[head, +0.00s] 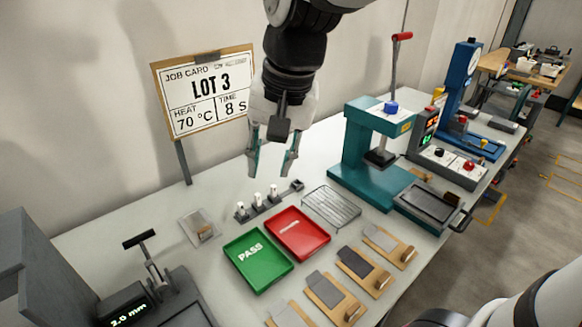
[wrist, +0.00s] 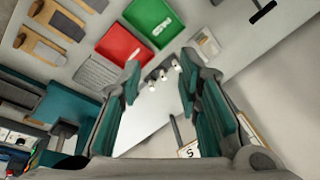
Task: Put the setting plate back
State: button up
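My gripper (head: 271,168) hangs above the back of the bench, below and right of the job card. Its fingers are apart with nothing between them; they also show spread in the wrist view (wrist: 160,75). No part is clearly marked as the setting plate. A small pale holder with a flat piece (head: 199,226) lies on the bench left of the green tray. A gauge (head: 150,275) reading 2.0 mm stands at the lower left. A dark rack (head: 269,203) with white-topped pegs lies below the gripper, apart from it.
A green PASS tray (head: 243,267) and red tray (head: 314,250) lie mid-bench, beside a wire rack (head: 331,207). Wooden boards (head: 352,310) with grey pieces line the front edge. A teal press (head: 352,165) stands right.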

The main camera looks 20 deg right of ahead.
jog(key=s+d+n+t, duration=0.1)
jog(key=s+d+n, duration=0.1)
jog(key=s, duration=0.5)
jog(key=s+d+n+h, duration=0.1)
jog(key=s+d+n, duration=0.1)
jog(key=s, duration=0.5)
jog(key=shift+d+f+n+t, duration=0.2)
jog(key=shift+f+n+t, duration=0.2)
jog(key=shift+n, duration=0.4)
